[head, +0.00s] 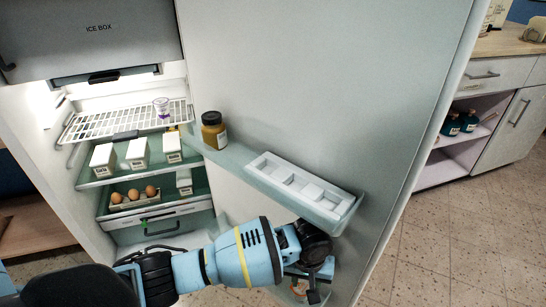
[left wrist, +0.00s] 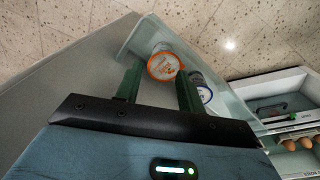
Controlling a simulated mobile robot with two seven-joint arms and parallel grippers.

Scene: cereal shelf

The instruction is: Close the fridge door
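The fridge (head: 40,150) stands open at left, its interior showing. Its door (head: 330,75) is swung wide, with the inner side and its shelves facing me. My left arm reaches across the front of the fridge to the lower part of the door. My left gripper (head: 318,278) is at the lower door shelf, partly hidden by the wrist. In the left wrist view its two dark green fingers (left wrist: 160,72) are apart, with a jar with an orange-rimmed lid (left wrist: 164,66) beyond them. I cannot tell whether they touch the door. My right gripper is not in view.
The upper door shelf (head: 238,160) holds a brown jar (head: 213,130) and a white tray (head: 302,185). Cartons (head: 137,152) and eggs (head: 133,194) sit inside the fridge. A cabinet (head: 505,125) stands at right; the tiled floor (head: 460,240) before it is clear.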

